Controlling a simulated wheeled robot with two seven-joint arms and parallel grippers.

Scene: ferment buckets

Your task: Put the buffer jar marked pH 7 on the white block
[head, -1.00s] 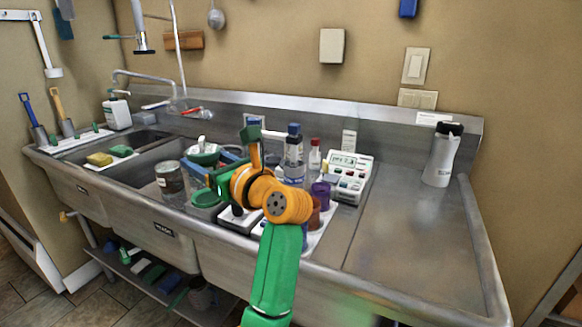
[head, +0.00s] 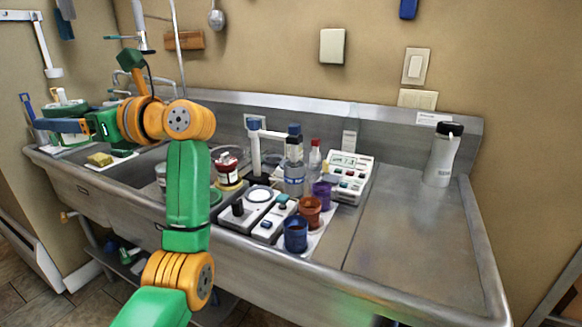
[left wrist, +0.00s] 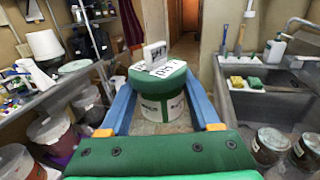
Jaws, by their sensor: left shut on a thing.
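My left gripper (left wrist: 160,124) is shut on a green-lidded white jar (left wrist: 150,106), held between its blue fingers. The jar looks upright in the left wrist view. A white tag with dark lettering stands on its lid; I cannot read it surely. In the head view, my left gripper (head: 62,126) is over the far left end of the sink counter, with the green and white jar (head: 66,108) partly behind it. I cannot single out the white block for certain in either view. My right gripper is not in view.
Blue (head: 295,236), orange (head: 309,210) and purple (head: 323,194) cups stand by a white meter (head: 350,172) and bottles on the counter. A white flask (head: 442,155) is at the right. The right-hand steel counter (head: 410,230) is mostly clear. Buckets (left wrist: 62,128) flank the wrist view.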

